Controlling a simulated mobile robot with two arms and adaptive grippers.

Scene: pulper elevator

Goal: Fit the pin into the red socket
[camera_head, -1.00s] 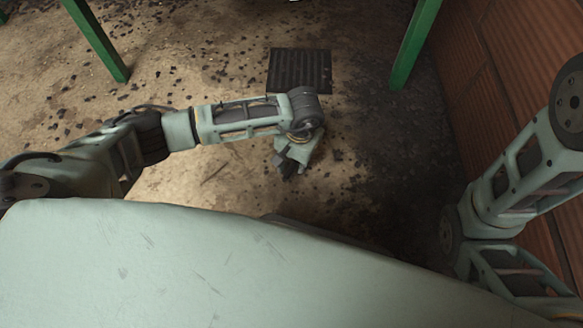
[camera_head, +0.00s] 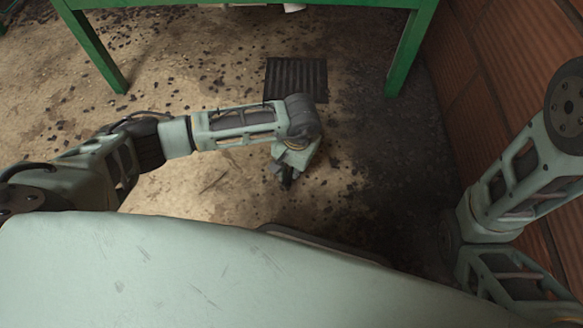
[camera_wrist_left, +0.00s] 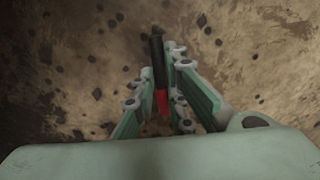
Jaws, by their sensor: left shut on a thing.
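My left gripper (camera_head: 283,178) hangs low over the floor at the end of the left arm, below the dark mat in the head view. In the left wrist view the left gripper (camera_wrist_left: 164,95) is shut on a slim pin with a black shaft (camera_wrist_left: 157,52) and a red end (camera_wrist_left: 162,101). The red end lies between the fingers, and the black shaft sticks out past them. The pin is too small and hidden to make out in the head view. I see no red socket in either view. My right arm shows at the right, but its gripper is out of view.
A green table frame (camera_head: 98,52) stands at the top, with a white item (camera_head: 292,8) near its upper edge. A dark ribbed mat (camera_head: 297,80) lies on the dirty floor between its legs. A reddish-brown panelled wall (camera_head: 482,90) runs along the right.

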